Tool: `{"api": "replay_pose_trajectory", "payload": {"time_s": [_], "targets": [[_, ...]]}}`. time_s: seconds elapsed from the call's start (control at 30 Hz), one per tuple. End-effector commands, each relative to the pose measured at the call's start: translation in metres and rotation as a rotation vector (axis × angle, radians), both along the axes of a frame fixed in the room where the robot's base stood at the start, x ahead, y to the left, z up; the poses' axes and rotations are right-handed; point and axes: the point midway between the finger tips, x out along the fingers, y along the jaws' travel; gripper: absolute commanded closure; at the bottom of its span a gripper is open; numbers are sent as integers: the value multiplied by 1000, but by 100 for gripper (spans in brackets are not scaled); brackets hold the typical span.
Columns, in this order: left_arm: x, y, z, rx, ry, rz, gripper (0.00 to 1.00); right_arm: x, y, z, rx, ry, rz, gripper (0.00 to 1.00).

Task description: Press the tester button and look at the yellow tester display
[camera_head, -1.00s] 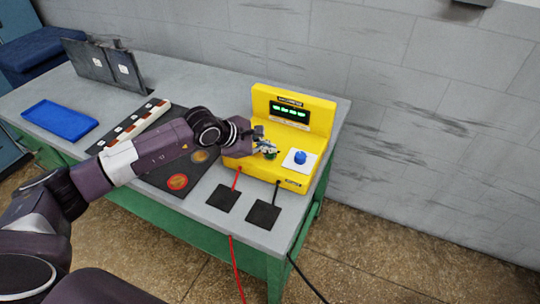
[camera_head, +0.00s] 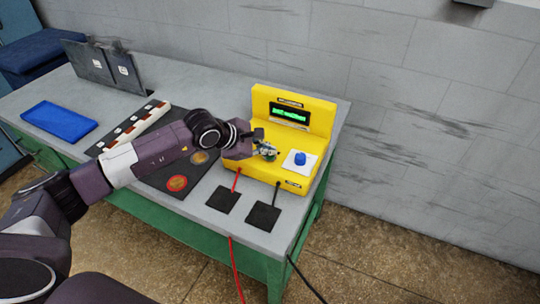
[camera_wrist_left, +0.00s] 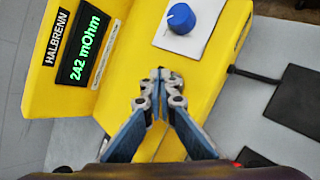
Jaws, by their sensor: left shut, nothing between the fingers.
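The yellow tester (camera_head: 275,135) stands at the right end of the grey bench. Its dark display (camera_head: 290,114) is lit with green characters, too small to read in the head view. In the left wrist view the display (camera_wrist_left: 86,50) reads "242 mOhm". My left gripper (camera_head: 267,152) is shut and empty, with its fingertips at the tester's lower front panel. In the left wrist view the shut fingertips (camera_wrist_left: 160,76) are over the yellow panel. No button is clearly seen; the spot under the fingertips is hidden, and I cannot tell whether they touch it.
A blue knob (camera_head: 299,158) on a white plate is right of my left gripper. Two black pads (camera_head: 222,198) (camera_head: 263,215), with red and black cables nearby, lie in front. A blue tray (camera_head: 60,120) and a dark board (camera_head: 165,180) lie to the left.

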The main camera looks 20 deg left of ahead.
Motion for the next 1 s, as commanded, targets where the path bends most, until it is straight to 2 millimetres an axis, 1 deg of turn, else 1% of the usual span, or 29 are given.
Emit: {"api": "replay_pose_trajectory", "payload": {"time_s": [0.27, 0.57, 0.9, 1.0], "targets": [[0, 0, -4, 1, 1, 0, 100, 0, 0, -4, 0, 0, 0, 59], [-1, 0, -3, 1, 2, 0, 100, 0, 0, -3, 0, 0, 0, 59], [0, 0, 12, 1, 2, 0, 100, 0, 0, 1, 0, 0, 0, 59], [0, 0, 13, 1, 2, -1, 100, 0, 0, 1, 0, 0, 0, 59]]}}
